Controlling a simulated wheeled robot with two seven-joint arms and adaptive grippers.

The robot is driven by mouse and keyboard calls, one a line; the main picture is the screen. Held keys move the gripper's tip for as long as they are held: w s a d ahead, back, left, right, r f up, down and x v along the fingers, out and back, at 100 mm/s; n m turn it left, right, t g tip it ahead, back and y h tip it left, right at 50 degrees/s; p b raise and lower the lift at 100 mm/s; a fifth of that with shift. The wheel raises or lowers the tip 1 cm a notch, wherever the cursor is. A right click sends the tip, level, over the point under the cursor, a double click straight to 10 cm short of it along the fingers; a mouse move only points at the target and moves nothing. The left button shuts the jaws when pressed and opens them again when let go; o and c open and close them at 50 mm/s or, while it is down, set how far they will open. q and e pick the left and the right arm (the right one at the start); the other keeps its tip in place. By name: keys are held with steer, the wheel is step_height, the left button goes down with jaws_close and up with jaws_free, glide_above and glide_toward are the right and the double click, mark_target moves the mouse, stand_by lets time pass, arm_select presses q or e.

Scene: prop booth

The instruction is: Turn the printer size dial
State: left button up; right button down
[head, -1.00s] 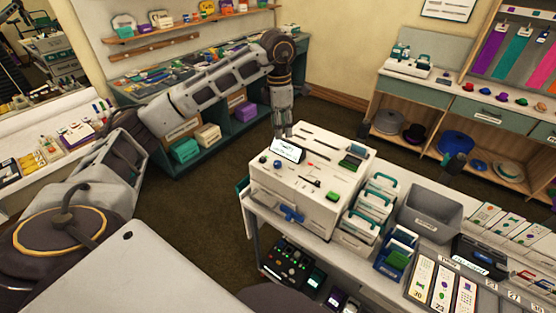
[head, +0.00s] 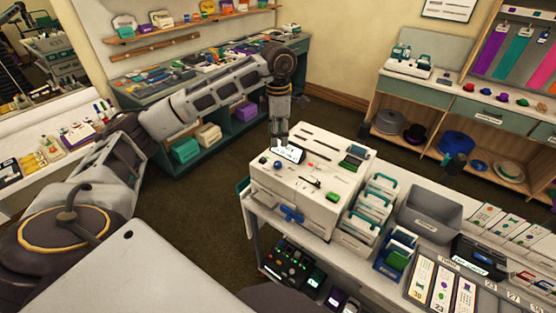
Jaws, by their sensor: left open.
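The printer (head: 295,207) is a white box on the white cart, with small knobs, slots and a white display (head: 291,153) on its top. A small blue knob (head: 278,165) and a darker one beside it sit at the left of the top. I cannot tell which control is the size dial. My left gripper (head: 279,143) points down at the printer's back left corner, by the display. It is open and seems empty. Its fingertips are small here, and contact with the printer cannot be made out. My right gripper is out of view.
White cases with teal handles (head: 376,203) and a grey bin (head: 430,213) stand right of the printer. A blue holder (head: 394,260) and printed cards (head: 441,280) are nearer. A teal workbench (head: 150,92) stands behind my left arm. The carpet left of the cart is clear.

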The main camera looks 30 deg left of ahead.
mark_target(278, 163)
arm_select(q)
step_height(278, 163, down, 9)
steer(key=shift+f+p, duration=0.15)
steer(key=shift+p, duration=0.95)
steer(key=shift+f, duration=1.05)
steer(key=c, duration=1.1)
steer(key=shift+o, duration=0.2)
